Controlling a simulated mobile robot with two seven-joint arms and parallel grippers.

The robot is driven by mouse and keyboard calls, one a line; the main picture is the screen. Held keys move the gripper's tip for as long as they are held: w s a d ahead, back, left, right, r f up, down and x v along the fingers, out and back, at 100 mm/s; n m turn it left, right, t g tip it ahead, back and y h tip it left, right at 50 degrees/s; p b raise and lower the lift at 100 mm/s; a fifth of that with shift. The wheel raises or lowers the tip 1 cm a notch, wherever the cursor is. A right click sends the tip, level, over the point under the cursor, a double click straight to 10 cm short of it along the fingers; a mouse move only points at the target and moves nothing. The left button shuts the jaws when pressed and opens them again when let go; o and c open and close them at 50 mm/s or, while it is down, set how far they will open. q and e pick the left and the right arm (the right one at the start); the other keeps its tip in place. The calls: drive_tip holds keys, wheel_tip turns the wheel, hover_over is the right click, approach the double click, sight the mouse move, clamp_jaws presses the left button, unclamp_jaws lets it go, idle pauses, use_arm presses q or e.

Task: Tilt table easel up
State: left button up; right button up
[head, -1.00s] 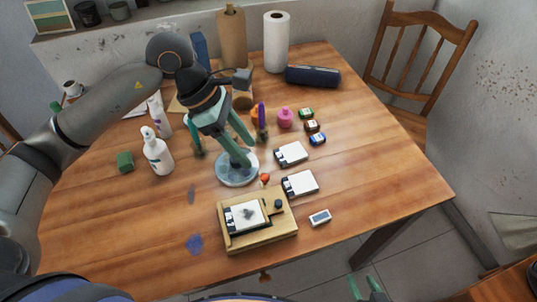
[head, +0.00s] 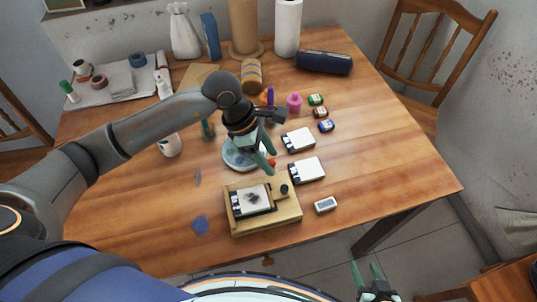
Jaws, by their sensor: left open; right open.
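The table easel (head: 264,226) is a small, light wooden box lying low and flat near the table's front edge. A white sheet or panel with a dark smudge (head: 252,199) lies on it. A small dark knob-like piece (head: 284,190) is at its upper right. My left gripper (head: 269,160) is open and empty, above the table just behind the easel's far edge, apart from it in the picture. It partly covers a round pale-blue dish (head: 236,155). My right gripper (head: 370,277) is open and empty, low at the bottom of the view, off the table's front edge.
Two white-topped pads (head: 307,170) (head: 298,139) and a small white box (head: 325,205) lie right of the easel. Small jars (head: 320,112) and a pink bottle (head: 294,103) stand behind. A blue smudge (head: 200,224) marks the wood to the left. The table's right part is clear.

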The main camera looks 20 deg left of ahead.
use_arm(q)
clamp_jaws()
idle(0.5)
idle(1.0)
